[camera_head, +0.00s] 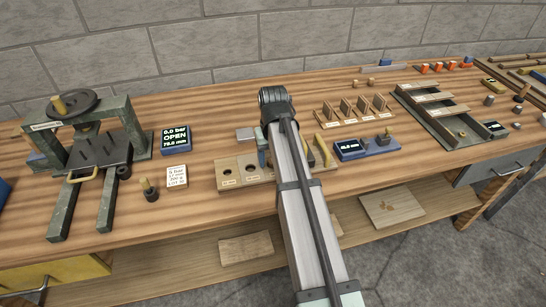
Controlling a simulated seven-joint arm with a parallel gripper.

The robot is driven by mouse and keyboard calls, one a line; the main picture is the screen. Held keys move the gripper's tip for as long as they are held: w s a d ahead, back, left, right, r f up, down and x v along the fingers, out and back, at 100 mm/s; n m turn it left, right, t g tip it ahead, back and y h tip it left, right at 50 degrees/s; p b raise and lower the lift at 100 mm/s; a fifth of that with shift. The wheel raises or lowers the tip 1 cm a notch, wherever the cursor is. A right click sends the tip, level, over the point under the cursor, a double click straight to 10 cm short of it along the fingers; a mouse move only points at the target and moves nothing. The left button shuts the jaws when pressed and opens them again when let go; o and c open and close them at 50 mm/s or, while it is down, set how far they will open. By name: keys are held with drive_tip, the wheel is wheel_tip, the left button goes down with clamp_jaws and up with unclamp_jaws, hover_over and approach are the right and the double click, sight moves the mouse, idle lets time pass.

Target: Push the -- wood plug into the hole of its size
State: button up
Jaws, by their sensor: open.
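A pale wood block (238,185) with two dark round holes and small labels lies at the middle front of the bench. My arm link crosses in front of its right end, so any further holes are hidden. My gripper (262,155) shows only in part, as a narrow teal piece left of the link, over the block. It is open; its fingertips are mostly hidden and I see nothing held. Small wood pieces (320,146) show right of the link, but I cannot tell which is the named plug.
A dark press (85,145) stands at the left beside a display (176,140) and a label card (177,178). A blue gauge (352,149), slotted rack (355,112) and green tray (434,113) stand at the right. Bare bench lies along the front right edge.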

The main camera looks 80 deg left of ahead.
wheel_tip(320, 180, up, 14)
drive_tip(key=shift+f, duration=0.25)
idle(0.7)
